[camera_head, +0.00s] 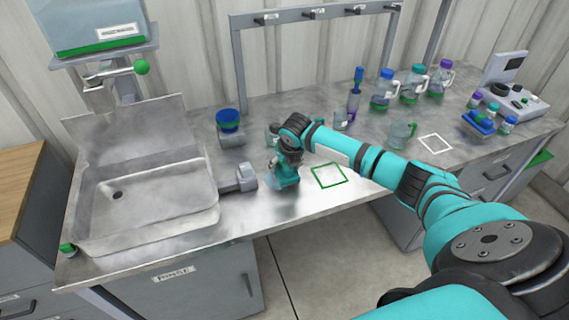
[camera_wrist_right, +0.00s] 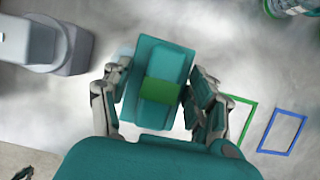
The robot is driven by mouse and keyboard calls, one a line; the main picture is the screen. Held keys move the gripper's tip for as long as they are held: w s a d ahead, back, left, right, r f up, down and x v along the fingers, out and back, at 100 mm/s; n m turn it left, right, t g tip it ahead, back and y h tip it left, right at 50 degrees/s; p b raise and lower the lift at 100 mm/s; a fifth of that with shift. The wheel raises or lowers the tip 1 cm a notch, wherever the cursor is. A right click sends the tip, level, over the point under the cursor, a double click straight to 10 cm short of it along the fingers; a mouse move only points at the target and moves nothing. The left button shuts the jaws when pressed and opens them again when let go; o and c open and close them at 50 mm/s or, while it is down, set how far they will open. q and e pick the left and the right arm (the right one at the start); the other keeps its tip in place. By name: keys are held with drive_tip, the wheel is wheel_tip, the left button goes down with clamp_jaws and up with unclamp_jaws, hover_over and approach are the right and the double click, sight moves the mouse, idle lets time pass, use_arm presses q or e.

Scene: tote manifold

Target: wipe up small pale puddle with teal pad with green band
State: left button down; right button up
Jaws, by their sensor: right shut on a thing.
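The teal pad with a green band (camera_wrist_right: 160,90) is held between the fingers of my right gripper (camera_wrist_right: 161,82), which is shut on it. In the head view, my right gripper (camera_head: 288,160) holds the pad (camera_head: 286,178) low at the worktop, between the sink and the green square. A small pale patch (camera_wrist_right: 126,51), seemingly the puddle, shows at the pad's upper left edge in the right wrist view. The pad and fingers hide the rest of it. I cannot tell whether the pad touches the worktop. My left gripper is not in view.
A sink (camera_head: 150,200) stands left of the pad, with a grey device (camera_head: 238,180) beside it. A green square outline (camera_head: 328,175) and a blue outline (camera_wrist_right: 282,131) lie to the right. Jugs (camera_head: 402,135) and bottles stand farther right. The worktop's front edge is close.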

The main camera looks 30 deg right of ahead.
drive_tip(key=shift+f+b, duration=0.45)
drive_tip(key=shift+f, duration=0.4)
